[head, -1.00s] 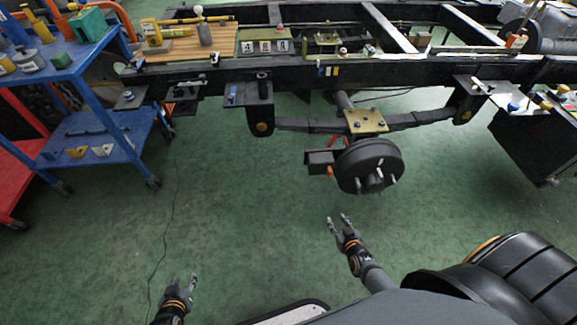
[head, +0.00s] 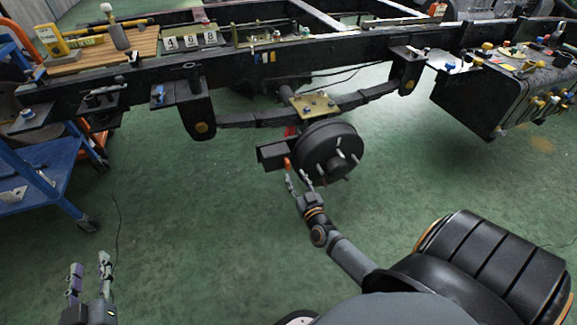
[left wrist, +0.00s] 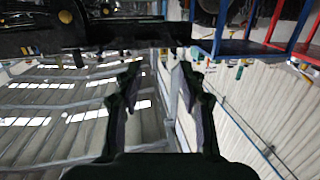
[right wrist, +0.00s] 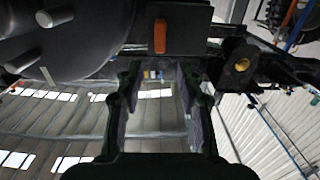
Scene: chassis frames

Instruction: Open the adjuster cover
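A small orange piece (head: 286,163), which looks like the adjuster cover, is on the dark box-shaped bracket (head: 270,153) left of the black brake drum (head: 325,150). In the right wrist view the orange piece (right wrist: 160,36) stands upright on the dark plate, just beyond the fingertips. My right gripper (head: 297,179) is open and empty, pointing up just below the bracket and drum; contact cannot be told in the head view. My left gripper (head: 90,266) is open and empty at the lower left, far from the drum.
The truck chassis rail (head: 340,55) runs across above the drum, with the leaf spring (head: 250,119) beneath it. A blue cart (head: 45,175) stands at the left. A black box with fittings (head: 490,95) hangs at the right. The green floor in front is clear.

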